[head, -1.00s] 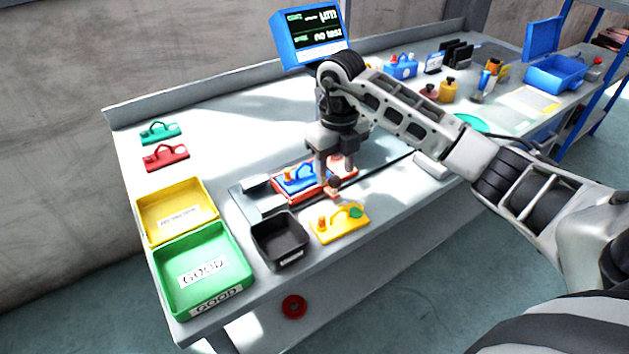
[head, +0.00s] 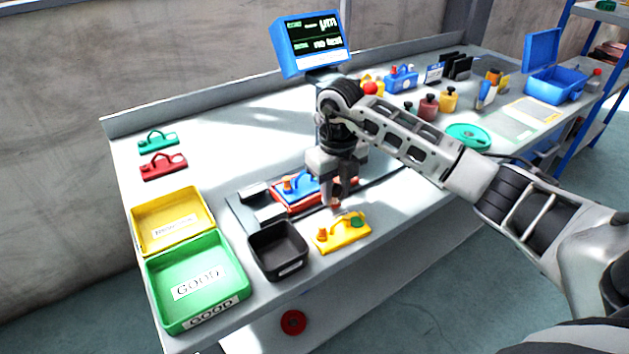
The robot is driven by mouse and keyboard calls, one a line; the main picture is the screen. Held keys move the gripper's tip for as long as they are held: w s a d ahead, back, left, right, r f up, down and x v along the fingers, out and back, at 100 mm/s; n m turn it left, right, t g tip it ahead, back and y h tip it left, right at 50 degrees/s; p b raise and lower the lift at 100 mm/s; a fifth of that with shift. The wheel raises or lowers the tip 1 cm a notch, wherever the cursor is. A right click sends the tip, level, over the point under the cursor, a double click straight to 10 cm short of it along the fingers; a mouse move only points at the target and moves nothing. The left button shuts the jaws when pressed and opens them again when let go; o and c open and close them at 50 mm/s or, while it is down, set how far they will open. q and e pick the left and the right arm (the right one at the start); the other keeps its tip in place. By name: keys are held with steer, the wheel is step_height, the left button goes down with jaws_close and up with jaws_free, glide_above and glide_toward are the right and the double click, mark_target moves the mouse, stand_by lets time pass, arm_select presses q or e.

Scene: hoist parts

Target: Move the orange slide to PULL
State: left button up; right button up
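The orange slide (head: 297,208) is a red-orange plate on a grey fixture (head: 243,212) at the bench front, in the head view. A blue part (head: 306,188) with a handle and an orange peg sits on it. My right gripper (head: 338,200) points down at the slide's front right side. Its fingers hide part of the slide and the dark knob area, and I cannot tell whether they close on anything. No PULL label is readable. My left gripper is not in view.
A yellow part (head: 342,233) lies just in front of the gripper. A black bin (head: 277,252), a green GOOD tray (head: 196,283) and a yellow tray (head: 171,221) stand to the left. A blue-framed screen (head: 311,45) stands behind.

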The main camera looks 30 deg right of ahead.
steer(key=a, duration=0.2)
steer(key=a+p, duration=0.1)
steer(key=a, duration=0.4)
steer(key=shift+s+a, duration=0.25)
steer(key=shift+a, duration=0.1)
steer(key=o, duration=0.7)
steer(key=shift+o, duration=0.2)
